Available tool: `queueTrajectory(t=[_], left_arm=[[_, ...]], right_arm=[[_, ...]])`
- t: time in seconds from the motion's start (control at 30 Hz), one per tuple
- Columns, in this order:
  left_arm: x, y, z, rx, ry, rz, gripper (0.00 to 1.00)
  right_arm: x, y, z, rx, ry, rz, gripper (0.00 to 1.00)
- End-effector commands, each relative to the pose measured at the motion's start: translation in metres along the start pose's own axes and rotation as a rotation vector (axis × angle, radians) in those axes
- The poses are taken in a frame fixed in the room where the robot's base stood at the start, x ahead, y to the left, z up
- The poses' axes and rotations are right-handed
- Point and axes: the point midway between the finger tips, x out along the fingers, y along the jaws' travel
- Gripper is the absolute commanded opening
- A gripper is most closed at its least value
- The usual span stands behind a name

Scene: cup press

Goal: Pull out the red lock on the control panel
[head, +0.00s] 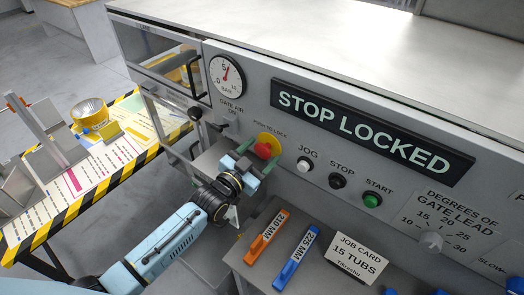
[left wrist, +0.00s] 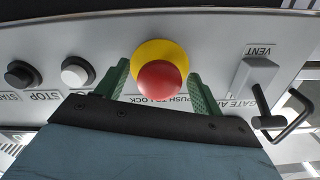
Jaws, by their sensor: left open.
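The red lock button (head: 264,150) sits on a yellow collar (head: 270,139) on the grey control panel (head: 232,112). A label reading "PUSH TO LOCK" is beside it, and the display (head: 370,132) reads "STOP LOCKED". My left gripper (head: 252,158) is open in front of the button, with its green fingers on either side. In the left wrist view the red button (left wrist: 160,81) and yellow collar (left wrist: 160,53) show between the two green fingers (left wrist: 160,85), with a gap on each side. Whether a finger touches the button cannot be told. My right gripper does not show.
White JOG (head: 303,164), black STOP (head: 337,181) and green START (head: 372,200) buttons lie right of the lock. A gate air valve handle (head: 219,125) is to its left. Orange (head: 267,237) and blue (head: 298,257) handled tools lie on the ledge below.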

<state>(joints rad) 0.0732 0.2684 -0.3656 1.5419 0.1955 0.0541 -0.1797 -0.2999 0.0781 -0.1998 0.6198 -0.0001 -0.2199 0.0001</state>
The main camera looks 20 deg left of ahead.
Motion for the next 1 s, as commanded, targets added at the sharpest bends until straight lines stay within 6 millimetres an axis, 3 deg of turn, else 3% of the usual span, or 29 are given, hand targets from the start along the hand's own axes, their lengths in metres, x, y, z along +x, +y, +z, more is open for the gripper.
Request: queueTrajectory(t=[0.43,0.9,1.0], left_arm=[[0.0097,-0.0002,-0.0002,0.000,0.000,0.000,0.66],[0.0093,-0.0002,-0.0001,0.000,0.000,0.000,0.05],[0.0079,-0.0007,-0.0001,0.001,-0.001,0.000,0.04]], right_arm=[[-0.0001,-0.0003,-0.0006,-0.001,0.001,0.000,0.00],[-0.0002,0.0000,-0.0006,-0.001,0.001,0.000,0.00],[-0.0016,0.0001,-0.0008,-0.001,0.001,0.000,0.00]])
